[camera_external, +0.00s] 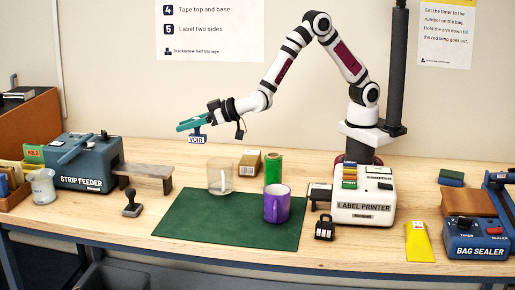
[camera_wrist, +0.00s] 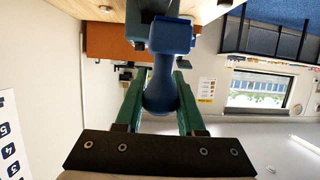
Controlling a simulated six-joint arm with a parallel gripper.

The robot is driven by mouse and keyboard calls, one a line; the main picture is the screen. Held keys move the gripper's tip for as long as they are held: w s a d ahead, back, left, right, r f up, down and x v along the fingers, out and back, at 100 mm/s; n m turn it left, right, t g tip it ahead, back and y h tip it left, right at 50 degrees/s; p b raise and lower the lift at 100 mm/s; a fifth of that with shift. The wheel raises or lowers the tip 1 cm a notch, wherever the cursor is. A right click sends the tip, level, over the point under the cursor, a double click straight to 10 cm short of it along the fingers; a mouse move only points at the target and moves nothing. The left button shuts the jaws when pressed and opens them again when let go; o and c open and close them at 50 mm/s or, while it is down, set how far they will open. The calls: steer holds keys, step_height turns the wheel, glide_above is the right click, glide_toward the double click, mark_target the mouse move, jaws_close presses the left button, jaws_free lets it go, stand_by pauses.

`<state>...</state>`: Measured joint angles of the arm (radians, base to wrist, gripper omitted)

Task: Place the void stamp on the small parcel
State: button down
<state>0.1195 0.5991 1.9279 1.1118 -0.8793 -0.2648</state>
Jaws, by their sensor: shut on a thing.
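My gripper (camera_external: 186,125) is shut on the blue void stamp (camera_external: 197,139), whose label reads VOID. It holds the stamp in the air above the back of the bench, left of the small parcel. In the wrist view, the stamp's blue handle (camera_wrist: 162,90) sits between the green fingers of my gripper (camera_wrist: 156,78), with its block beyond the fingertips. The small parcel (camera_external: 249,163) is a brown carton with a pale label, standing behind the green mat. I cannot make it out for sure in the wrist view.
A clear cup (camera_external: 220,176) and a green roll (camera_external: 273,168) stand close to the parcel. A purple mug (camera_external: 277,205) is on the green mat (camera_external: 220,228). A dark stamp (camera_external: 131,205) stands near the strip feeder (camera_external: 85,162). The label printer (camera_external: 363,205) is right of the mat.

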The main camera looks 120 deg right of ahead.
steer(key=s+d+m+g+h, duration=0.35)
steer(key=s+d, duration=0.25)
steer(key=s, duration=0.5)
steer(key=m+g+h, duration=0.1)
steer(key=m+g, duration=0.4)
steer(key=g, duration=0.1)
glide_above(246, 155)
steer(key=d, duration=0.1)
step_height(246, 155, down, 13)
steer(key=shift+s, duration=0.1)
steer(key=c, duration=0.5)
jaws_free()
steer(key=shift+f, duration=0.1)
steer(key=shift+a+r, duration=0.25)
steer(key=shift+a, duration=0.05)
steer(key=v, duration=1.1)
steer(key=shift+a, duration=0.25)
